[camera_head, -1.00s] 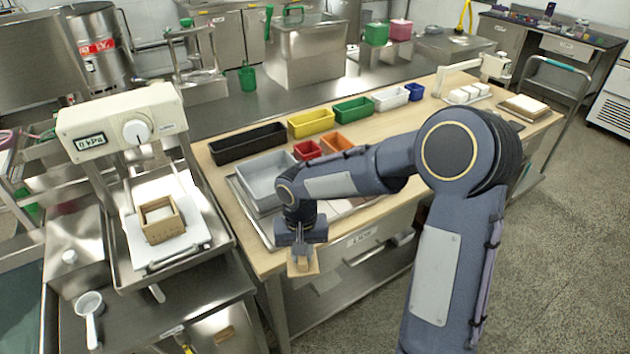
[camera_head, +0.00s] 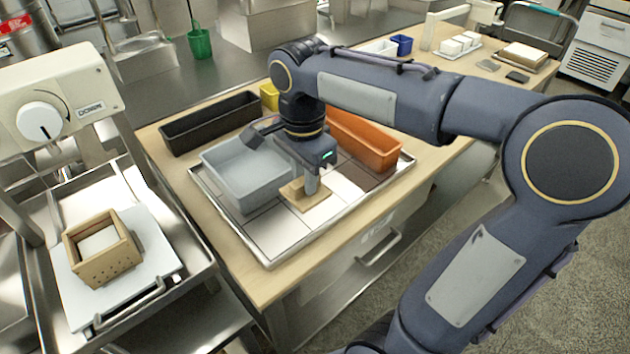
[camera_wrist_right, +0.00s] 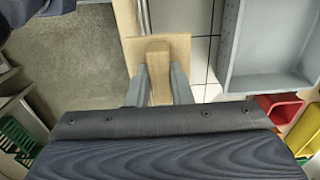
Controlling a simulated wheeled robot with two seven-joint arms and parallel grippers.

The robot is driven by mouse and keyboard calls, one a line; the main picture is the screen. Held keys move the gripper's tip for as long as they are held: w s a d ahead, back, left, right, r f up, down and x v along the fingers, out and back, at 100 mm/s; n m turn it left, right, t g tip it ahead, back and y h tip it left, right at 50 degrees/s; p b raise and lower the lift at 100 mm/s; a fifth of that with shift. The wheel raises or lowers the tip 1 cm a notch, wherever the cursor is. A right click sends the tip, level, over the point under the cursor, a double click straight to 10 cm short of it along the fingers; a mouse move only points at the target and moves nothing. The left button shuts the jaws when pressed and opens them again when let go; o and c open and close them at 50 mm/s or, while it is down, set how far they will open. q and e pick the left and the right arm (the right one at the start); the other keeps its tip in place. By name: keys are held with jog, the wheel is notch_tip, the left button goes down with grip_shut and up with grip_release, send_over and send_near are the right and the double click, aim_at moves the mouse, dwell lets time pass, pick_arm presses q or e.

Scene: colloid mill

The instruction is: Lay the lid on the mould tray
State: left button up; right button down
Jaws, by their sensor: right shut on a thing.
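The lid (camera_head: 313,201) is a small, flat wooden plate with a raised block handle. My right gripper (camera_head: 311,183) is shut on that handle. In the right wrist view the gripper (camera_wrist_right: 157,88) has a finger on each side of the handle, and the lid (camera_wrist_right: 172,45) spreads beyond the fingertips. In the head view the lid appears over the front part of the metal-rimmed tray (camera_head: 268,263), right of the grey bin; I cannot tell whether it touches. A square, open wooden mould (camera_head: 104,262) with side holes and a pale filling stands at the left on a white board. My left gripper is out of view.
The grey bin (camera_head: 243,178) stands close beside the lid. An orange bin (camera_head: 370,142) is at the tray's right, and a black bin (camera_head: 212,122) is behind. A press with a white head (camera_head: 60,100) stands over the wooden mould's left side.

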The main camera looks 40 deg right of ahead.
jog(key=w+d+f, duration=0.1)
jog(key=d+f, duration=0.1)
jog(key=w+d+f, duration=0.2)
jog(key=w+d+f+b, duration=0.1)
jog(key=d+f, duration=0.1)
jog(key=f, duration=0.1)
jog(key=shift+w+d, duration=0.2)
jog(key=shift+d, duration=0.15)
jog(key=shift+w+d+f+b, duration=0.1)
jog(key=shift+d+f+b, duration=0.1)
jog(key=shift+f, duration=0.75)
jog(key=shift+d+f+b, duration=0.1)
jog(key=shift+f+b, duration=0.05)
jog(key=shift+f, duration=0.75)
jog(key=shift+a+f, duration=0.1)
jog(key=shift+f, duration=0.1)
jog(key=c, duration=1.3)
grip_release()
jog(key=shift+r, duration=0.1)
